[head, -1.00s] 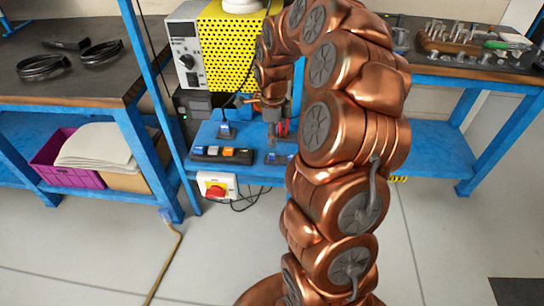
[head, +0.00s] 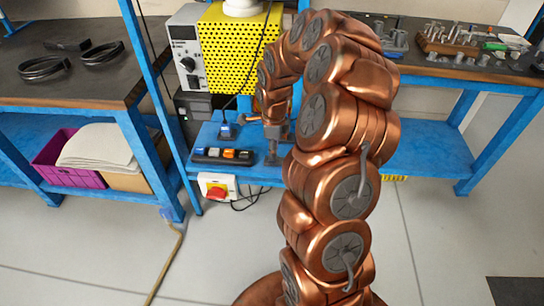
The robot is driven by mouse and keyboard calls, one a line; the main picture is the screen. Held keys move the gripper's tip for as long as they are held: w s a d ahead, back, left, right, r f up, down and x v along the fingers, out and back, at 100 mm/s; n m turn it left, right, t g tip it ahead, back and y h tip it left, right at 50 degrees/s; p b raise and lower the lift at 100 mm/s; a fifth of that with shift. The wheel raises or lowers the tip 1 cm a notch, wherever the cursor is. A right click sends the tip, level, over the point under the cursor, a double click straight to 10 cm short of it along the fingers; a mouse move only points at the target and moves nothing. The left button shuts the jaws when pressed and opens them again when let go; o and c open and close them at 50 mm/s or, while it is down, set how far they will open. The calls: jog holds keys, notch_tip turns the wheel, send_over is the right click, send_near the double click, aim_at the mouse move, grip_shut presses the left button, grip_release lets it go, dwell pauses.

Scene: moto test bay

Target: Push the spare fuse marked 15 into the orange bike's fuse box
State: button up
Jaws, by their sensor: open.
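My gripper (head: 271,158) points down over the blue shelf and is open. A small blue piece on a dark base (head: 226,132) stands behind the strip. I cannot make out the orange bike or its fuse box. My arm covers the right part of this shelf area.
A yellow perforated cabinet (head: 238,50) stands behind my gripper. A switch box with a red knob (head: 217,188) is fixed below the shelf's front edge. A blue post (head: 152,90) rises at left. A tool rack (head: 450,42) sits on the right bench.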

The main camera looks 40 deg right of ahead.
jog(key=shift+f, duration=1.25)
jog(key=shift+c, duration=0.2)
jog(key=c, duration=0.7)
